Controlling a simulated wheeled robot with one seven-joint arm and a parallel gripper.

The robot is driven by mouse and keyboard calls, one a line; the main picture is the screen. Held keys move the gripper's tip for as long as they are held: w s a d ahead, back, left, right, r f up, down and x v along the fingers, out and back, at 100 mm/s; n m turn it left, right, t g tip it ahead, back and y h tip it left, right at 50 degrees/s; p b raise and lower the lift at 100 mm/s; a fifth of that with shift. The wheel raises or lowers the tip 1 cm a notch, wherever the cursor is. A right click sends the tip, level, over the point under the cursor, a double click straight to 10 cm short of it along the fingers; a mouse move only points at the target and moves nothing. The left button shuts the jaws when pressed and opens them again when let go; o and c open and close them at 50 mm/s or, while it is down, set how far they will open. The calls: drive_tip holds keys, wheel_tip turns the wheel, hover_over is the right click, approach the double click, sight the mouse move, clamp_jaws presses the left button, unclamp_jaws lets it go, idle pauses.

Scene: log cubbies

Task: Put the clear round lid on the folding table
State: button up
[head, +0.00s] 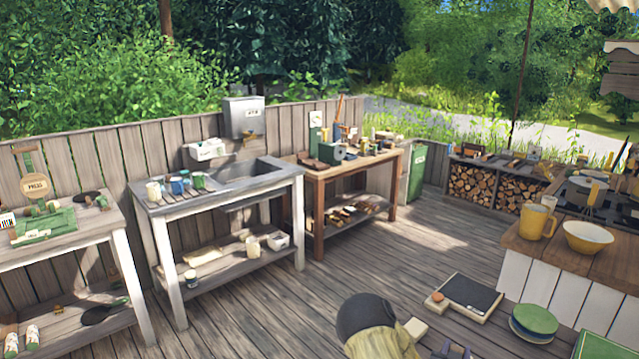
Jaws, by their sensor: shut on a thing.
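I cannot make out the clear round lid in the head view. I also cannot tell any table here as a folding one. The candidates in sight are a white-legged table (92,228) at the left, and a wooden workbench (352,164) with brown legs at the middle back. Part of my arm (362,318) shows at the bottom edge, with a dark round joint and a yellowish link. My gripper itself does not show clearly, so what it holds is hidden.
A sink bench (297,186) stands between the two tables. Log cubbies (480,185) line the back right. A wooden counter (520,244) with a yellow bowl (588,240) is at the right. A black-topped board (468,292) and green plates (534,320) sit low before it. The middle decking is clear.

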drive_tip(key=a+f+n+t+y, duration=0.1)
drive_tip(key=a+f+n+y, duration=0.2)
drive_tip(key=a, duration=0.8)
drive_tip(key=s+a+f+n+t+y+p, duration=0.1)
drive_tip(key=a+f+n+y, duration=0.2)
drive_tip(key=a+y, duration=0.3)
drive_tip(key=a+f, duration=0.1)
drive_tip(key=a, duration=0.4)
drive_tip(key=shift+s+a+f, duration=0.3)
drive_tip(key=shift+f, duration=0.1)
drive_tip(key=s+f, duration=0.3)
drive_tip(key=s, duration=0.5)
drive_tip(key=shift+s+t, duration=0.3)
drive_tip(key=shift+s, duration=0.05)
drive_tip(key=shift+f, duration=0.15)
